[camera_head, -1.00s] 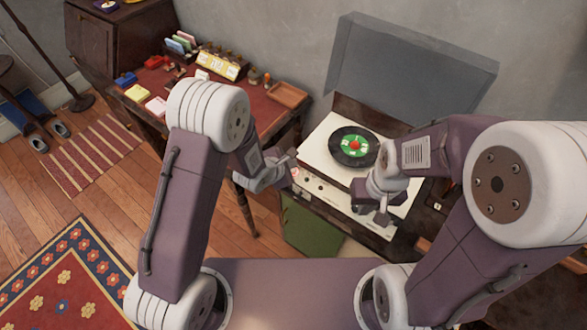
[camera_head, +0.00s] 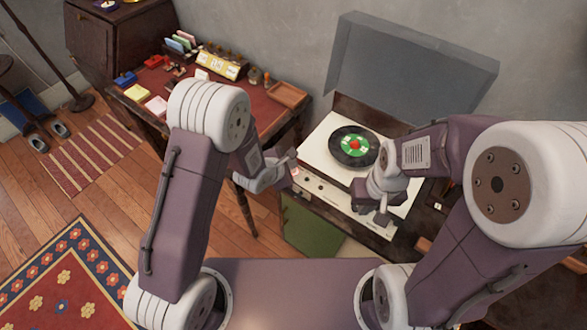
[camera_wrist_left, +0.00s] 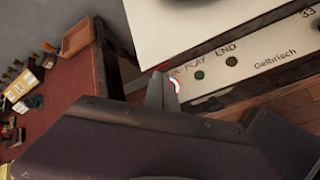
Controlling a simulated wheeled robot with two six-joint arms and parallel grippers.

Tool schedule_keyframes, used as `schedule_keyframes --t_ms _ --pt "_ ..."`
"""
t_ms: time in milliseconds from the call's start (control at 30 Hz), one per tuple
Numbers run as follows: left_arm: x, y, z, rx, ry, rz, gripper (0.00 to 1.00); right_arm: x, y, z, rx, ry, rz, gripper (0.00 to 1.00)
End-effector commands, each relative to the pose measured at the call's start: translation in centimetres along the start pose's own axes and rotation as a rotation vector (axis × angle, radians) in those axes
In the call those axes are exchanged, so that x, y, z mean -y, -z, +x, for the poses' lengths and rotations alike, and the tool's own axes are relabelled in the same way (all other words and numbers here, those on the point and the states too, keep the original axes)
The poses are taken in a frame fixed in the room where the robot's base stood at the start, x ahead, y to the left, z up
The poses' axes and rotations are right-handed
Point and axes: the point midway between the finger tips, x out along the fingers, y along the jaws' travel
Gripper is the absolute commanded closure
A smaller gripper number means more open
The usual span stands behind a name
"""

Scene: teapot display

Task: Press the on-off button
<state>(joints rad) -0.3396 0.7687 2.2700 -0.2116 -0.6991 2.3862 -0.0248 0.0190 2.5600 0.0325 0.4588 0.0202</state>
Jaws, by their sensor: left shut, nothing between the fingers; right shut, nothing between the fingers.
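The record player (camera_head: 325,140) stands under a raised grey lid, with a black, green-labelled record (camera_head: 353,147) on top. In the left wrist view its front panel (camera_wrist_left: 268,72) carries a dark green button (camera_wrist_left: 199,75) under "PLAY" and a dark button (camera_wrist_left: 231,61) under "END". A white and red ringed on-off button (camera_wrist_left: 174,86) at the panel's left end is partly hidden by my left gripper (camera_wrist_left: 162,88). In the head view my left gripper (camera_head: 291,156) is shut and empty at that end; contact cannot be told. My right gripper (camera_head: 382,218) is shut and empty over the player's front right.
A desk (camera_head: 222,98) with a red top, a calendar block (camera_head: 218,64), and a wooden tray (camera_head: 288,94) stands left of the player. The raised lid (camera_head: 410,75) is behind the player. A green panel (camera_head: 312,228) is below it.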

Motion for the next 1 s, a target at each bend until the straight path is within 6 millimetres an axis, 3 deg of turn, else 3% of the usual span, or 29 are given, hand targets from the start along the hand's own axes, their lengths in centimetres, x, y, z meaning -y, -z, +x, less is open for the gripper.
schedule_keyframes --t_ms 1000 --pt "0.64 0.64 0.86 0.0 0.0 0.0 1.0 -0.02 -0.08 0.81 0.0 0.0 0.0 1.0"
